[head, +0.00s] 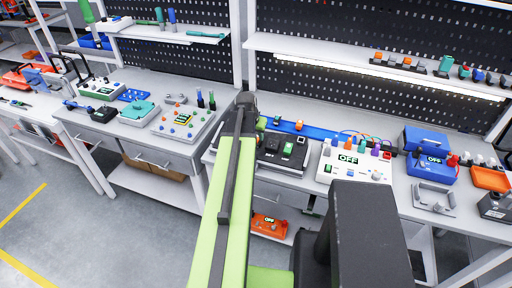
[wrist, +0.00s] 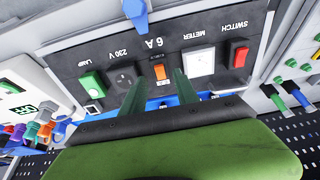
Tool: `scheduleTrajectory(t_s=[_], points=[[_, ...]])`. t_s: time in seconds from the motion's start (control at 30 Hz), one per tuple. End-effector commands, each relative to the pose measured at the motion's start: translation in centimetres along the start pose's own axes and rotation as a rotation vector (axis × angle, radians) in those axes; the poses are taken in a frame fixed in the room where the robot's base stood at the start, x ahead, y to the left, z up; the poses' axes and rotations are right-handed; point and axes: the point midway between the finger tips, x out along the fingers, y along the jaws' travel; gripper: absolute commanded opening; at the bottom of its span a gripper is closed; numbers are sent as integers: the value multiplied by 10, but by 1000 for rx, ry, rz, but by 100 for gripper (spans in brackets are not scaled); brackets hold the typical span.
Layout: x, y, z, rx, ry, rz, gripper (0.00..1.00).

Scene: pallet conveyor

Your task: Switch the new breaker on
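The breaker (wrist: 160,72) is an orange rocker in a pale frame under the "6 A" label on a dark panel (wrist: 210,90). I cannot tell whether it stands on or off. My gripper (wrist: 159,78) is open, its two dark green fingers apart on either side of the breaker in the picture; contact is unclear. The panel also carries a green lamp button (wrist: 91,85), a 230 V socket (wrist: 122,76), a white meter (wrist: 201,62) and a red switch (wrist: 239,55). In the head view the dark panel (head: 268,163) is partly behind my arm, and the gripper is hidden.
A white box with an OFF display (head: 348,159) stands right of the panel. A blue box (head: 430,170) and an orange tray (head: 490,179) lie further right. A blue rail (head: 315,131) runs behind the panel. A blue handle (wrist: 137,12) shows at the wrist view's top.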

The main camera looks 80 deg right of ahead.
Motion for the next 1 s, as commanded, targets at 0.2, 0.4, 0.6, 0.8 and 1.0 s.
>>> scheduleTrajectory(t_s=[0.2,0.4,0.6,0.8,1.0], points=[[25,0,0,0,0,0,36],[23,0,0,0,0,0,36],[23,0,0,0,0,0,12],[23,0,0,0,0,0,0],[24,0,2,0,14,0,0]])
